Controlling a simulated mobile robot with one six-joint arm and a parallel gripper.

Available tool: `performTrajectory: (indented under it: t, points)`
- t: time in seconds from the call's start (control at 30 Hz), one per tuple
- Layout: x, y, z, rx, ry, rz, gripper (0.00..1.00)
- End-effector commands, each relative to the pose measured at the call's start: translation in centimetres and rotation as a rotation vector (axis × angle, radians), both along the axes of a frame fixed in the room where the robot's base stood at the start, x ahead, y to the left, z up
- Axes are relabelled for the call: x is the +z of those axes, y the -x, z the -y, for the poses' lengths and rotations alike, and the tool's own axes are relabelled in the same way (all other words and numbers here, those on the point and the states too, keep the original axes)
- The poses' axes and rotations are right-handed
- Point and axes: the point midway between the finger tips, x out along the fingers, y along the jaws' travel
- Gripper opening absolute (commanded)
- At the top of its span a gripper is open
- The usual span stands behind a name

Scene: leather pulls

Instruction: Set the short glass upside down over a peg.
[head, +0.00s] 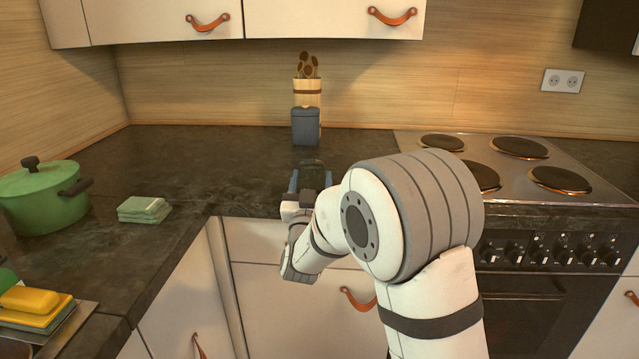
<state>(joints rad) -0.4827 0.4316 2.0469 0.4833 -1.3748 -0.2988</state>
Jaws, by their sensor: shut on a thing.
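My gripper (309,180) is over the front edge of the dark counter, in the middle of the head view, with its blue fingers pointing away from me. It is shut on a small dark, greenish, see-through thing (313,167), which looks like the short glass. My gripper hides part of it, so I cannot tell which way up it is. I can make out no peg in this view.
A grey-blue block (305,127) and a utensil holder (308,93) stand behind my gripper. A green pot (42,200) and folded cloths (144,209) are on the left, a stove (510,185) on the right. The counter (210,155) left of my gripper is clear.

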Motion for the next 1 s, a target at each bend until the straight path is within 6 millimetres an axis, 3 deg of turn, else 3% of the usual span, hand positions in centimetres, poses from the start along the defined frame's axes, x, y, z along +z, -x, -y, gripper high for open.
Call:
performTrajectory:
  t: [0.3,0.33,0.5,0.6,0.93,1.0]
  points:
    - [-0.2,0.0,0.0,0.0,-0.001,0.002,0.07]
    - [-0.1,0.0,0.0,0.0,-0.001,0.001,0.62]
    - [-0.1,0.0,0.0,0.0,-0.001,0.001,0.76]
    - [-0.1,0.0,0.0,0.001,-0.001,0.001,0.81]
    - [0.4,0.1,-0.1,0.001,0.0,0.0,0.81]
    - [-0.4,1.2,-0.1,0.002,0.001,-0.001,0.81]
